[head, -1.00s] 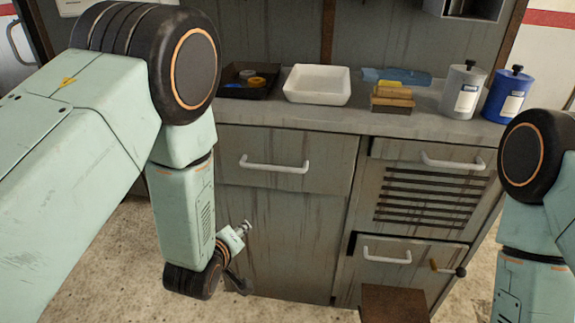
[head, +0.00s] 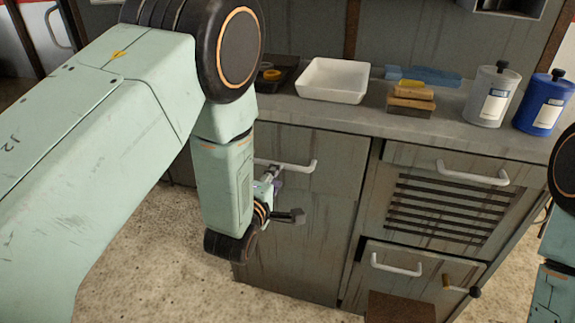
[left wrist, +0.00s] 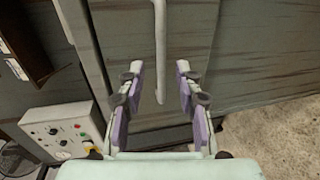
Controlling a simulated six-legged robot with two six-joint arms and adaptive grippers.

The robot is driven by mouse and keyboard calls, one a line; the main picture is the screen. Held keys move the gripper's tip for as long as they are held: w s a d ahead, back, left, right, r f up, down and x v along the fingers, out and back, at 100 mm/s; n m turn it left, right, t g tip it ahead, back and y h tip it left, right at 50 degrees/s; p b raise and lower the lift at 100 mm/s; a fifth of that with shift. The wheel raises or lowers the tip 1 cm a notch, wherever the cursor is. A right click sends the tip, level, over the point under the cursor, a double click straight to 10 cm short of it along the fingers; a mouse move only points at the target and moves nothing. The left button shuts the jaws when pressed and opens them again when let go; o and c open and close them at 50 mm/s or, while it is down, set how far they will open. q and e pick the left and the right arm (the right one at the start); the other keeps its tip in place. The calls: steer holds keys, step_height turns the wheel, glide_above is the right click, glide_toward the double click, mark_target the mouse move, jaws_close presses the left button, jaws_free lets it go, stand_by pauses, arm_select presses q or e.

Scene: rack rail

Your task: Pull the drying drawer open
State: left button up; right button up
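The cabinet has a plain wide drawer (head: 338,180) at upper left with a white bar handle (head: 300,167), and a slatted front (head: 455,207) at upper right with its own white handle (head: 473,175). No label shows which is the drying drawer. Both look shut. My left gripper (head: 272,178) is at the plain drawer's handle, whose left part it and my arm partly hide. In the left wrist view, the left gripper (left wrist: 160,68) is open, with the white handle (left wrist: 159,45) lying between its fingers; contact cannot be told. My right gripper is out of view.
A lower drawer (head: 390,285) at right stands slightly out, with a dark knob (head: 475,292) beside it. A control box (left wrist: 65,128) shows in the left wrist view.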

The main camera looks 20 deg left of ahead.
mark_target(285, 166)
arm_select(q)
steer(key=w, duration=0.2)
steer(key=w+f+b, duration=0.1)
steer(key=w, duration=0.1)
steer(key=w+b, duration=0.1)
steer(key=w, duration=0.2)
steer(key=shift+f, duration=0.3)
steer(key=shift+w+d+f, duration=0.1)
steer(key=shift+w+d, duration=0.15)
steer(key=shift+w, duration=0.15)
steer(key=shift+s+a, duration=0.1)
steer(key=shift+s, duration=0.05)
steer(key=shift+c, duration=1.2)
jaws_close()
